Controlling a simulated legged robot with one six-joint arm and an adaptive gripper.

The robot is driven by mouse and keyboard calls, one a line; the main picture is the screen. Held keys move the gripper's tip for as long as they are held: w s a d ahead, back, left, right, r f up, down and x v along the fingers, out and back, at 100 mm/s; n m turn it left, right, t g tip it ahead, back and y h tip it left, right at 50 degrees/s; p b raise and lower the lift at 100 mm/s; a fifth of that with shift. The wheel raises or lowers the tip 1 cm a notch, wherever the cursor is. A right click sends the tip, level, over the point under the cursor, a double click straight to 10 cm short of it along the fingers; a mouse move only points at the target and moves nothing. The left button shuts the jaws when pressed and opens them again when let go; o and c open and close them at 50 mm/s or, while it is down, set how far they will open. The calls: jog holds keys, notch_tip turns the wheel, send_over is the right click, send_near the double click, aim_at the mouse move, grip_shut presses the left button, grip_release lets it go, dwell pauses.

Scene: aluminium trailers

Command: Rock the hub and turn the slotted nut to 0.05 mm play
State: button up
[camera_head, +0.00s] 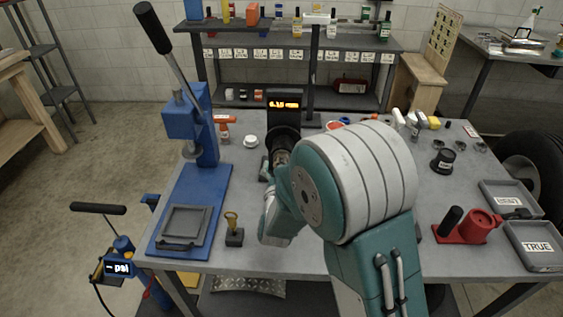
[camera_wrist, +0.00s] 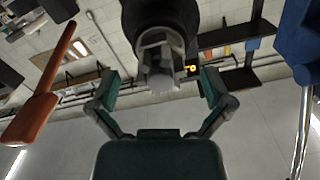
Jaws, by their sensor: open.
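The dark round hub (camera_head: 284,133) stands at the back middle of the bench, partly hidden by my arm. In the wrist view the hub (camera_wrist: 158,15) is at the top, with a pale grey faceted end (camera_wrist: 160,62) pointing toward me. I cannot make out the nut's slots. My gripper (camera_wrist: 160,88) is open, its two teal fingers spread on either side of that end, with visible gaps and no contact seen. In the head view my gripper is mostly hidden behind my arm. A black display (camera_head: 285,101) with glowing orange digits is behind the hub; its reading is not legible.
A blue press (camera_head: 190,125) with a long lever stands at the left. A red fixture (camera_head: 467,228) and grey trays (camera_head: 535,245), one marked TRUE, are at the right. A black cup (camera_head: 443,160) and small tools line the back right.

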jog(key=shift+w, duration=1.25)
jog(key=c, duration=1.1)
jog(key=shift+c, duration=0.2)
jog(key=shift+m, duration=0.3)
